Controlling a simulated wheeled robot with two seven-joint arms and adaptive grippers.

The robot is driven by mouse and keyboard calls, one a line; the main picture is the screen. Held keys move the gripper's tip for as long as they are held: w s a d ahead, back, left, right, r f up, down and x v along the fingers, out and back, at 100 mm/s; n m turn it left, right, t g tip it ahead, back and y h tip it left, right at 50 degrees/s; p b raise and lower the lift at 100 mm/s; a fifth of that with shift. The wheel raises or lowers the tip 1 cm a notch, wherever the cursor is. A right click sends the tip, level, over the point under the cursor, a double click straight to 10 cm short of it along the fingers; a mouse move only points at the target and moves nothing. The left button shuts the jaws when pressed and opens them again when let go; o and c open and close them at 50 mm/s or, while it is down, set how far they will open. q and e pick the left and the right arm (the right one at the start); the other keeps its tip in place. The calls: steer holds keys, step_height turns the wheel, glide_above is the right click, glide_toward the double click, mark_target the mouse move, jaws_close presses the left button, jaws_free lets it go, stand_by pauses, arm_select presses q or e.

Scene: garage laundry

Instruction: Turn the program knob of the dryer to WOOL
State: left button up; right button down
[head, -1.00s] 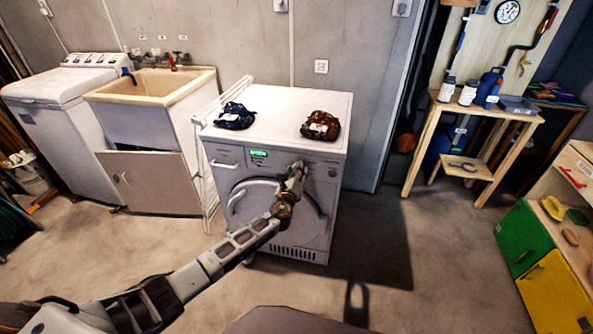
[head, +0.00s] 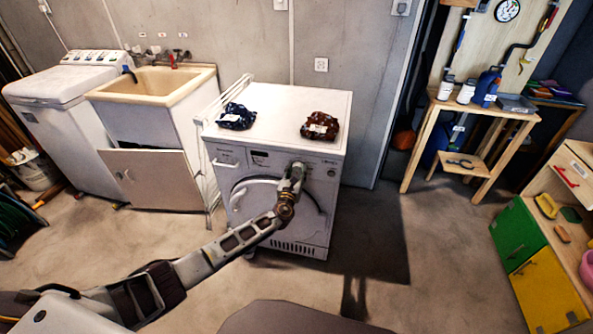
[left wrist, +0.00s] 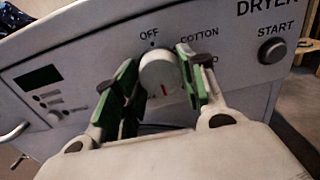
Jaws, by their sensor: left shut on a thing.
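The white dryer (head: 232,172) stands at the centre of the head view. Its round pale program knob (left wrist: 160,76) is large in the left wrist view, with a red mark at its lower right. OFF is printed above the knob and COTTON at its upper right. Another label is mostly behind a finger, and I cannot read WOOL anywhere. My left gripper (head: 296,170) is at the dryer's control panel. In the left wrist view its green-padded fingers are shut on the knob, one on each side. My right gripper is not in view.
The START button (left wrist: 272,50) is right of the knob, and a dark display (left wrist: 38,78) is to the left. Dark blue (head: 237,117) and brown (head: 320,126) bundles lie on the dryer. A sink (head: 155,85) stands to the left. The floor to the right is open.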

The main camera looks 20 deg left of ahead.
arm_select(q)
steer(key=shift+f+m+p, duration=0.1)
steer(key=shift+m+p, duration=1)
steer(key=shift+m, duration=1)
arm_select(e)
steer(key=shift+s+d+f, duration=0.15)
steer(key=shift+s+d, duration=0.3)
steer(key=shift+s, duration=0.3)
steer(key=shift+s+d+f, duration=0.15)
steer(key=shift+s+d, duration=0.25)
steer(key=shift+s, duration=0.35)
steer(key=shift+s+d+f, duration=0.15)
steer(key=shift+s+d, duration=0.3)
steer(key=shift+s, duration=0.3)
arm_select(q)
steer(key=o, duration=1.1)
steer(key=shift+c, duration=0.2)
steer(key=shift+s, duration=0.1)
steer(key=s, duration=1.1)
steer(key=shift+s+d, duration=0.35)
steer(key=shift+s, duration=0.05)
